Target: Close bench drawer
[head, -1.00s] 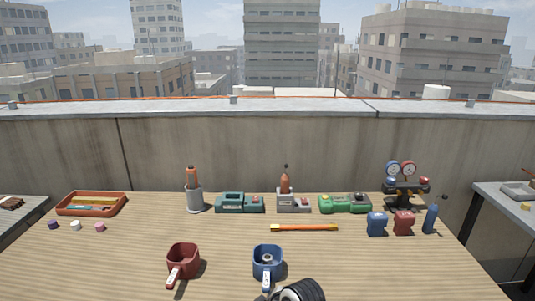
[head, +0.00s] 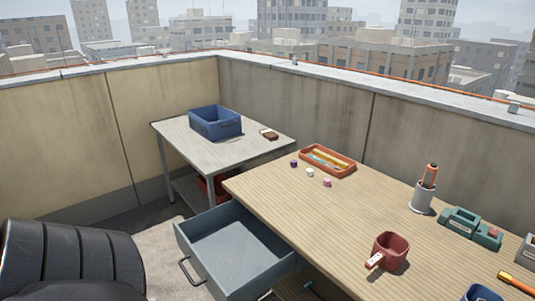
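The bench drawer (head: 188,236) is a grey-blue box under the left end of the wooden bench (head: 290,205). It is pulled well out toward the lower left, and its inside looks empty. Its dark bar handle (head: 188,272) is on the front face. A black ribbed part of my own arm fills the lower left corner, apart from the drawer. Neither gripper's fingers show in the head view.
A red mug (head: 391,252), an orange tray (head: 327,161) and several small caps stand on the bench. A side table (head: 190,150) with a blue crate (head: 215,122) stands behind the drawer. Open floor (head: 160,250) lies left of the drawer.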

